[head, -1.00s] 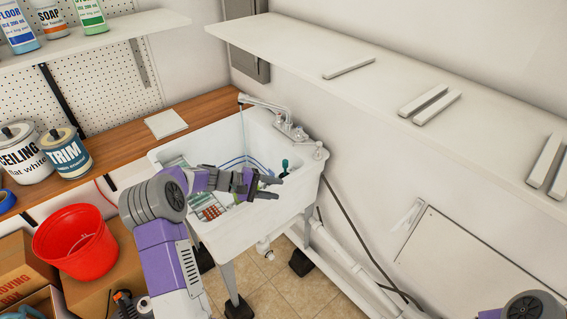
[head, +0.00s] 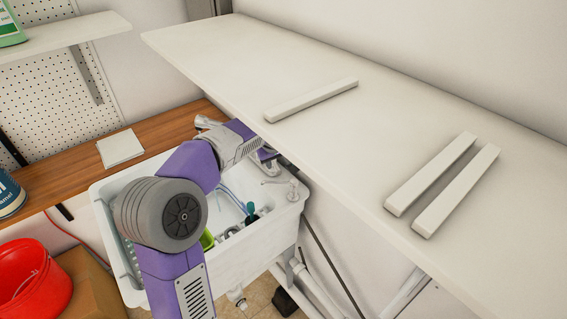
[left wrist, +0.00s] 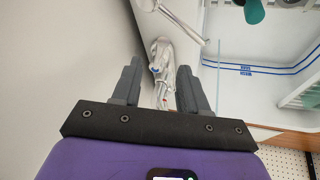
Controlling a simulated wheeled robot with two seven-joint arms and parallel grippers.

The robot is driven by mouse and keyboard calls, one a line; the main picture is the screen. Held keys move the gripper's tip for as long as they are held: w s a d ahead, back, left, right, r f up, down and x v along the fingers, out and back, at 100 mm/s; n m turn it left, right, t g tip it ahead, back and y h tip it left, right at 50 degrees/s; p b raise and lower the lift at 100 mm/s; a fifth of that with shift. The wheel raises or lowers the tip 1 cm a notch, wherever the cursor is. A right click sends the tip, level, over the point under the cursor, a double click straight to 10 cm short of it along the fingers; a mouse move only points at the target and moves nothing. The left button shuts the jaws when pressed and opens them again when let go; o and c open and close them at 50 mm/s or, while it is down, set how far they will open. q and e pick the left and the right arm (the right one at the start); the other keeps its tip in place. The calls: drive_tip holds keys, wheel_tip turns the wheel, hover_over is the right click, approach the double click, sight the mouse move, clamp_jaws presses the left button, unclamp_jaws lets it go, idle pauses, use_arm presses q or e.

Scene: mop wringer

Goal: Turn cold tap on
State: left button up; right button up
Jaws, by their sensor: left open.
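The white sink (head: 104,205) stands against the wall, with its tap fittings along the wall side. My left gripper (head: 268,155) is at the tap, partly hidden by the shelf edge. In the left wrist view my left gripper (left wrist: 158,82) is open, with a chrome tap fitting (left wrist: 162,58) showing between its fingers. A thin pale streak (left wrist: 218,75), like water, shows over the basin. My right gripper is out of view.
A white wall shelf (head: 390,125) with several white bars overhangs the tap area, close to my left forearm. A wooden counter (head: 75,165) holds a white square. Green and teal items lie in the sink. A red bucket (head: 35,285) stands on a box at lower left.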

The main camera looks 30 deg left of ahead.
sight(278, 169)
use_arm(q)
drive_tip(key=b+x, duration=0.1)
drive_tip(key=x, duration=0.6)
drive_tip(key=shift+s+f, duration=0.1)
drive_tip(key=shift+f, duration=0.05)
clamp_jaws()
